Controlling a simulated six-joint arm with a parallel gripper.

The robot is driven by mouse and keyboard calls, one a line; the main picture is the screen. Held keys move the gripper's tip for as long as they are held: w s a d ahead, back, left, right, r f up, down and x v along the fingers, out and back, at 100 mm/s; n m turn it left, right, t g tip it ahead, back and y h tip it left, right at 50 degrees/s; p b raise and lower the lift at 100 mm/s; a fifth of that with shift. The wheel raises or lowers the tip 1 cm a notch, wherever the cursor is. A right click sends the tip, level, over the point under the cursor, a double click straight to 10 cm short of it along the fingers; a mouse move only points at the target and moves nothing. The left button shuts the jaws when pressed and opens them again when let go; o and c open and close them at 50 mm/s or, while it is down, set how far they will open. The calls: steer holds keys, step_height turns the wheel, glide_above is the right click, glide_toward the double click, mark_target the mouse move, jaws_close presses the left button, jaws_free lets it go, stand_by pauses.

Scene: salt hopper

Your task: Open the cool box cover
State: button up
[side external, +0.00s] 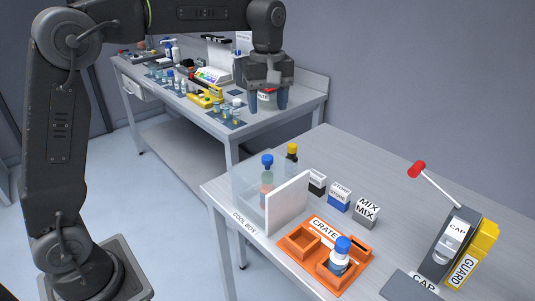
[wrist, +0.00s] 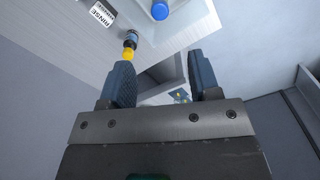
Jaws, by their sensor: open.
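The cool box (side external: 245,190) stands at the near left of the front table, beside the "COOL BOX" lettering. It has see-through walls and an upright white panel (side external: 288,203) on its right side. A blue-capped bottle (side external: 267,180) shows through the clear wall; its blue cap (wrist: 160,10) is at the top of the wrist view. I cannot tell which part is the cover. My gripper (side external: 268,108) is high above and behind the box, fingers pointing down, apart from it. In the wrist view my gripper (wrist: 161,72) is open with nothing held between its fingers.
A yellow-capped bottle (side external: 291,158) stands behind the box. Small labelled boxes (side external: 340,196) stand to its right. An orange crate (side external: 308,262) holds a blue-capped bottle (side external: 340,256). A red-handled cap press (side external: 449,246) is at the right. The rear bench (side external: 309,98) carries several items.

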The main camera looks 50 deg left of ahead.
mark_target(267, 157)
step_height(267, 157, down, 14)
steer(key=shift+r, duration=0.15)
stand_by(0.3)
steer(key=shift+c, duration=0.4)
jaws_close()
